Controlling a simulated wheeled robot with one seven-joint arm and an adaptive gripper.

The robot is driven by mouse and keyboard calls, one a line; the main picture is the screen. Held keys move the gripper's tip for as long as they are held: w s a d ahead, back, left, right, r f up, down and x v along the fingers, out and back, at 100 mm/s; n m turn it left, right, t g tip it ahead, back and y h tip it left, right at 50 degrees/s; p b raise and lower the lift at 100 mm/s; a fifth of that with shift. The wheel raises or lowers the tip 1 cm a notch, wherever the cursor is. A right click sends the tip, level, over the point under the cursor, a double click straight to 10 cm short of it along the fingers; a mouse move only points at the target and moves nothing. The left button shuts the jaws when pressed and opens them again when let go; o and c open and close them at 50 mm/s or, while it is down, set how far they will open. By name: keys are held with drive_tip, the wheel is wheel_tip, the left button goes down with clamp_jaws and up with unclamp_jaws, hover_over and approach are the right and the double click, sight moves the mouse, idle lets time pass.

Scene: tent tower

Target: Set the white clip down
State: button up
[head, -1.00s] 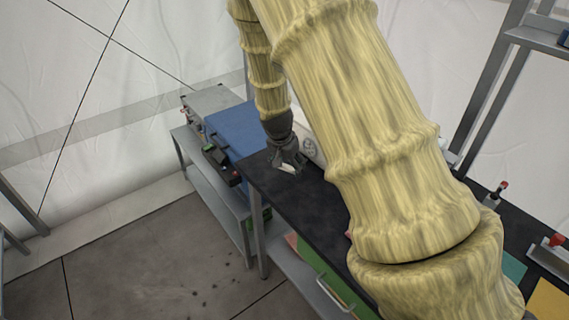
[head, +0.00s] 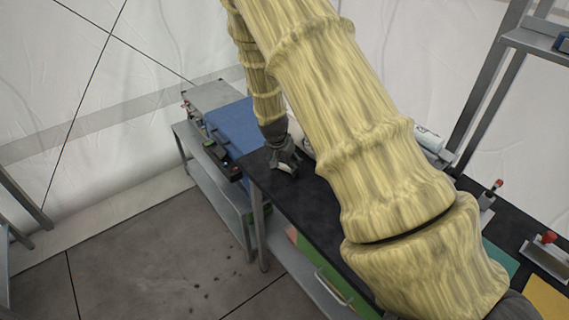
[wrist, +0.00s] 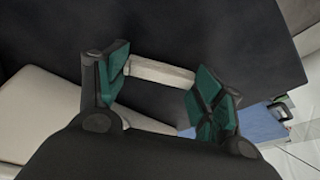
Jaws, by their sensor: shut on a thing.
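The white clip (wrist: 160,73) shows in the wrist view as a pale bar. It spans the space between the two green-padded fingers of my gripper (wrist: 160,85). My gripper is shut on it, one finger at each end. In the head view my gripper (head: 284,169) points down close over the left end of the black tabletop (head: 312,193).
A blue case (head: 231,127) stands on a grey side table left of the black table. A pale object (wrist: 50,110) lies beside my gripper in the wrist view. Toggle clamps (head: 543,245) stand at the right. The black surface just ahead of the fingers is clear.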

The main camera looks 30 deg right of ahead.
drive_tip(key=shift+f, duration=0.15)
drive_tip(key=o, duration=0.7)
drive_tip(key=shift+b+v, duration=1.95)
drive_tip(key=shift+v, duration=4.2)
drive_tip(key=shift+f, duration=0.1)
